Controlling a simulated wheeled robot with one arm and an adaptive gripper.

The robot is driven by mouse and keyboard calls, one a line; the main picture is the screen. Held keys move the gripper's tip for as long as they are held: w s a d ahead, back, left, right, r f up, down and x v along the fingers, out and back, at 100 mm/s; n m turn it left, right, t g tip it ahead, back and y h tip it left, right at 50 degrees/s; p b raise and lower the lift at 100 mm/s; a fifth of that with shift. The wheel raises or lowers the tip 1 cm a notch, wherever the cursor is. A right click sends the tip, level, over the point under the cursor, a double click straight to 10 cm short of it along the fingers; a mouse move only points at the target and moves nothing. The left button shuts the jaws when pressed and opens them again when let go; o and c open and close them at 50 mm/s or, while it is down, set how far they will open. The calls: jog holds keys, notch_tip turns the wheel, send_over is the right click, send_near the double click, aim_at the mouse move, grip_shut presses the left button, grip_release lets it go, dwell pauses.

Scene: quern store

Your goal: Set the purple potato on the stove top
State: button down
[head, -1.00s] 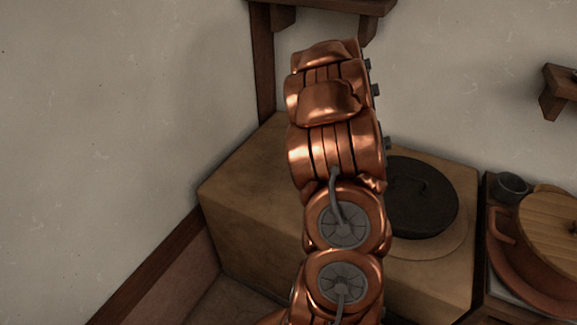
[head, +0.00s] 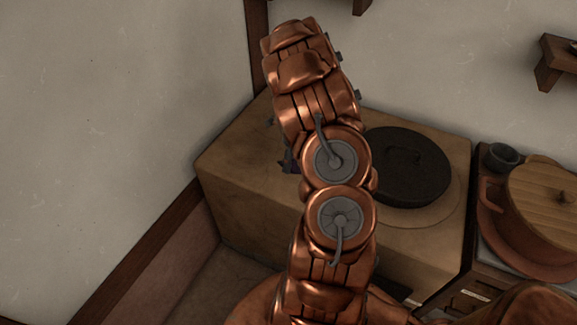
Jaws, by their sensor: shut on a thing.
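The stove top (head: 235,160) is the flat top of a tan, block-shaped stove in the corner. A round, dark lidded pan or griddle (head: 407,168) covers its right part. Its left part is bare where it shows. My copper arm rises across the middle of the view and hides part of the stove. Only a small dark part of my gripper (head: 288,163) peeks out left of the arm, over the stove top. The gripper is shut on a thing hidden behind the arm. I cannot make out the purple potato itself.
Right of the stove, a counter holds a large orange-brown pot (head: 490,215) with a wooden lid (head: 553,195) and a small dark cup (head: 502,156). A wall shelf (head: 550,68) juts out at upper right. A plain wall closes the left side.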

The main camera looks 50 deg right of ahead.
jog(key=shift+w+f, duration=0.2)
jog(key=shift+w, duration=0.6)
jog(key=shift+f+p, duration=0.45)
jog(key=shift+f, duration=1.2)
jog(key=shift+s+f, duration=0.1)
jog(key=shift+f, duration=0.35)
jog(key=c, duration=0.7)
grip_release()
jog(key=shift+f, duration=0.1)
jog(key=shift+o, duration=0.2)
